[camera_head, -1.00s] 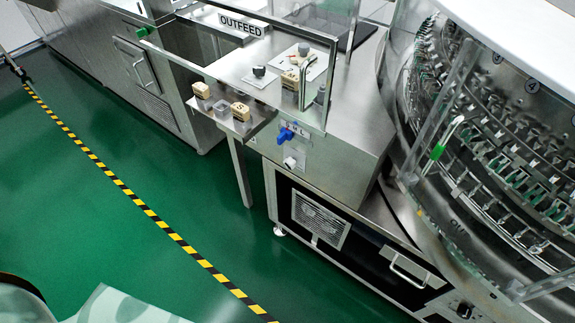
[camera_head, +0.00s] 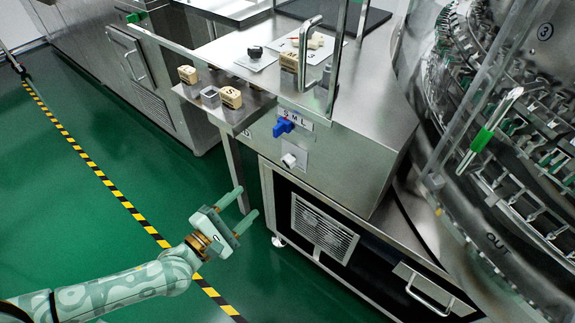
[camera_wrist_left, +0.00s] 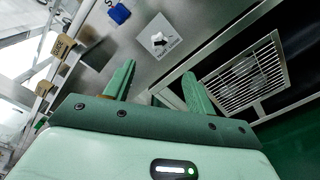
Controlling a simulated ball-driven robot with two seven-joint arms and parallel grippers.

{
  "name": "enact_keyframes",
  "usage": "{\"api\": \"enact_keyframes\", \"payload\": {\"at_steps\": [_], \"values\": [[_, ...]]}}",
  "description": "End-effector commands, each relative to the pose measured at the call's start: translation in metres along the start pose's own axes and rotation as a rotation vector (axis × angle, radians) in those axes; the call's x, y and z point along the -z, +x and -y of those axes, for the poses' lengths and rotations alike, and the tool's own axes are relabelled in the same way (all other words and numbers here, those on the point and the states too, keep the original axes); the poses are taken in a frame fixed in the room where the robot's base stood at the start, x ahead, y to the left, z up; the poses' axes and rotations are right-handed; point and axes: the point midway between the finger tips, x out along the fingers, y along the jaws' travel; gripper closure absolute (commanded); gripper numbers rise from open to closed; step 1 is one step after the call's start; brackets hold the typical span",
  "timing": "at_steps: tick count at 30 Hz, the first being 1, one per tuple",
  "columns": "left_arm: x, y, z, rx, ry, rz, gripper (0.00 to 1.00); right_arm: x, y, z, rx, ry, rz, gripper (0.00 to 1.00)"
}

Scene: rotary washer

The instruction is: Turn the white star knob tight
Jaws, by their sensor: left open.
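The white star knob (camera_head: 289,160) sits on a small plate on the steel front panel, below the blue knob (camera_head: 283,127). In the left wrist view the white star knob (camera_wrist_left: 159,39) shows ahead, just beyond and between the fingertips, and the blue knob (camera_wrist_left: 119,13) shows at the upper left. My left gripper (camera_head: 248,202) is open and empty, in front of the panel, lower and to the left of the white knob and apart from it. Its fingers (camera_wrist_left: 158,73) are spread in the left wrist view. My right gripper is not in view.
A small shelf (camera_head: 233,116) with wooden blocks juts out left of the panel. A vent grille (camera_head: 322,228) lies below the knob. A clear guard panel stands above. The rotary machine (camera_head: 500,150) is at the right. Green floor is open at the left.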

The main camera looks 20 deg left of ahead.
Motion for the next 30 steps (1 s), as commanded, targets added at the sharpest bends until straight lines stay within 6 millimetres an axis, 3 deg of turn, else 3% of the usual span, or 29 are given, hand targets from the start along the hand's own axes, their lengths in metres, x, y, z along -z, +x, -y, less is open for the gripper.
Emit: {"api": "enact_keyframes", "payload": {"at_steps": [4,8,21,30], "values": [[0.001,0.009,0.000,-0.007,-0.050,-0.001,0.45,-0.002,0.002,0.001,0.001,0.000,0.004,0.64],[0.001,0.032,0.000,-0.008,-0.049,0.000,0.45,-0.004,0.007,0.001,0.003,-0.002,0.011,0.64],[0.002,0.137,0.001,-0.004,-0.045,-0.001,0.45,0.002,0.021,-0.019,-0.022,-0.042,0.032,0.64],[0.001,0.163,0.000,-0.003,-0.042,-0.001,0.45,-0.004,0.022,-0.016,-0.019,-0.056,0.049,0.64]]}}
